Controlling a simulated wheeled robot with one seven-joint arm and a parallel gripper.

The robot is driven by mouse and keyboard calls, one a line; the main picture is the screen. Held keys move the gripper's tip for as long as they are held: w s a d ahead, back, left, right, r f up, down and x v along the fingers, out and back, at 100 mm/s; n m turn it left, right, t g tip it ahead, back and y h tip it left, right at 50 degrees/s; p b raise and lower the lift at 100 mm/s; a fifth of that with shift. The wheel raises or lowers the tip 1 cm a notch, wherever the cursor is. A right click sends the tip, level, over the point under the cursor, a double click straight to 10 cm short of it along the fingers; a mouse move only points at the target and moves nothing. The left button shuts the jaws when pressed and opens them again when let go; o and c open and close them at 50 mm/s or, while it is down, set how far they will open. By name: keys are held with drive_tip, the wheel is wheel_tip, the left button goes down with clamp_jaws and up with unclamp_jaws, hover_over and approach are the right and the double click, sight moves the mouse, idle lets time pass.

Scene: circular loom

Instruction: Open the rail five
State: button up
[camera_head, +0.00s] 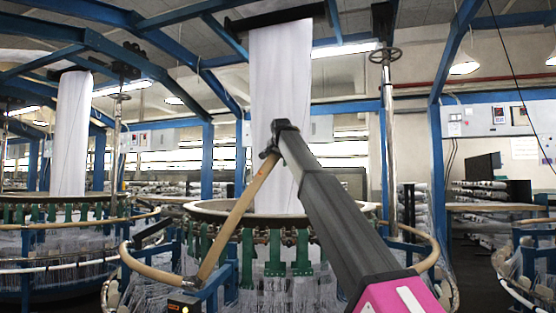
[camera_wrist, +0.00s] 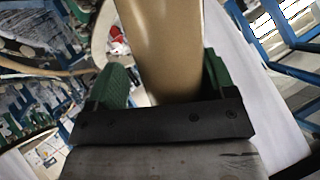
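The tan rail (camera_head: 236,217), which I take to be rail five, is raised. It slants up and right from a low joint at the front of the middle loom's outer ring (camera_head: 150,270). My gripper (camera_head: 269,154) is at the rail's upper end, high above the ring, in front of the white fabric. In the wrist view the rail (camera_wrist: 162,45) runs between the two green finger pads of my gripper (camera_wrist: 165,88), which close around it. The exact contact at the pads is partly hidden. My dark arm hides part of the loom to the right.
The middle loom (camera_head: 300,240) has green brackets and a white fabric column (camera_head: 280,100) rising from it. Its outer ring continues at the right (camera_head: 432,255). Blue posts (camera_head: 437,165) and a steel pole with a handwheel (camera_head: 388,130) stand nearby. Another loom (camera_head: 60,245) stands left.

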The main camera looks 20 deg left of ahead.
drive_tip(key=v, duration=1)
drive_tip(key=shift+s+d+r, duration=0.15)
drive_tip(key=shift+s+r, duration=0.1)
drive_tip(key=shift+f, duration=0.1)
